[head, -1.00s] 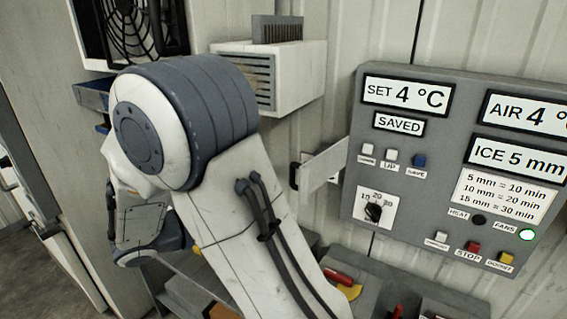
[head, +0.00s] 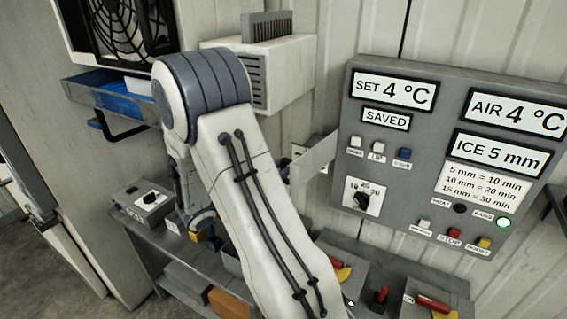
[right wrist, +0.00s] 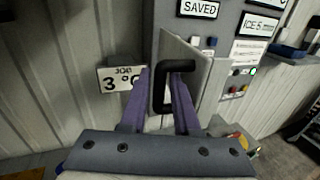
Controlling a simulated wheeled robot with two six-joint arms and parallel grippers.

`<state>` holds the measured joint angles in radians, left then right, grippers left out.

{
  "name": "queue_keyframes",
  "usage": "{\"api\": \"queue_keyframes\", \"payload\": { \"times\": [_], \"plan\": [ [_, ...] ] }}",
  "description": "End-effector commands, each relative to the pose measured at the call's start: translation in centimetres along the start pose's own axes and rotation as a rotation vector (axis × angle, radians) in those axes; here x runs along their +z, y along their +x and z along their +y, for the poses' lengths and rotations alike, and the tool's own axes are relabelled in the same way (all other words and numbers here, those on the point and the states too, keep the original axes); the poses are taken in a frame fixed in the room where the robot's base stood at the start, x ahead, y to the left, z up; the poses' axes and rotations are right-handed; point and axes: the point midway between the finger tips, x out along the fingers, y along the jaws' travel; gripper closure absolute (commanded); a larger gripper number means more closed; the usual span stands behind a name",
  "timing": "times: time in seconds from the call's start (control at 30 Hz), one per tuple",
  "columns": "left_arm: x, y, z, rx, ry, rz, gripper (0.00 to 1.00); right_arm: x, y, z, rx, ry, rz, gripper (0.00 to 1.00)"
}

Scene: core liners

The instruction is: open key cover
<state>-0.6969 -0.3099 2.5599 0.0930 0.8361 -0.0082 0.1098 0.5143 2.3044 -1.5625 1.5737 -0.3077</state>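The key cover (head: 315,160) is a pale flat plate standing out from the left side of the grey control panel (head: 408,222), swung open at an angle. In the right wrist view the cover (right wrist: 186,50) carries a black C-shaped handle (right wrist: 158,88). My right gripper (right wrist: 160,78) has two purple fingers spread apart, with the handle's upright bar between them. The right finger lies at the handle's loop; I cannot tell whether it touches. In the head view my arm hides most of this gripper. My left gripper is not in view.
A shelf bench (head: 172,250) with a grey box (head: 143,200) stands below. A blue tray (head: 115,95) and a vented white box (head: 285,75) are behind my arm.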

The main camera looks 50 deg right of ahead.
Motion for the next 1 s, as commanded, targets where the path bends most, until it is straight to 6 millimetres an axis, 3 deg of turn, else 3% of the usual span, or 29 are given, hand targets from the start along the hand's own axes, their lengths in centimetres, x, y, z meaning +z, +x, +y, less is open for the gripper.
{"api": "queue_keyframes", "payload": {
  "times": [0.23,0.27,0.33,1.0],
  "plan": [
    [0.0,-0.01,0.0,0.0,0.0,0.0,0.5,-0.06,0.12,0.01,0.001,0.0,0.0,0.7],
    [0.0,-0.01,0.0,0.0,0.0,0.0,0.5,-0.06,0.12,0.01,0.001,0.0,0.0,0.74],
    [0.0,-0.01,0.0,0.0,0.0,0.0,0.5,-0.06,0.11,0.01,0.001,0.0,0.0,1.0],
    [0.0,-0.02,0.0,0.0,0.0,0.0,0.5,-0.02,0.09,0.0,0.0,0.0,0.0,1.0]
  ]
}}
